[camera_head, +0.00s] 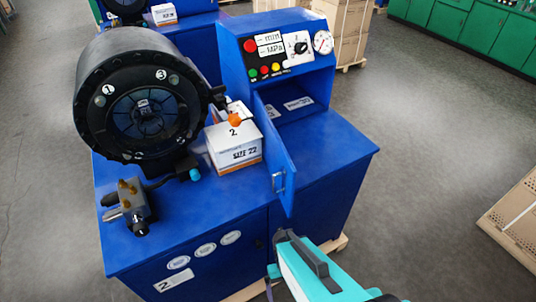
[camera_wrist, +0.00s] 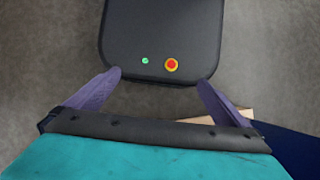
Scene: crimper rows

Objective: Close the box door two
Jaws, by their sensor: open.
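The box (camera_head: 322,121) is the blue compartment under the control panel on the machine numbered two. Its blue door (camera_head: 272,143) stands open, sticking out toward the camera from the left side of the opening. A metal handle (camera_head: 279,182) is on the door's lower part. My gripper (camera_head: 272,270) is at the bottom of the head view, in front of the cabinet and below the door handle, apart from it. In the wrist view my gripper (camera_wrist: 161,79) has its two purple fingers spread wide with nothing between them. The door is not in the wrist view.
The blue top (camera_head: 335,150) right of the door is clear.

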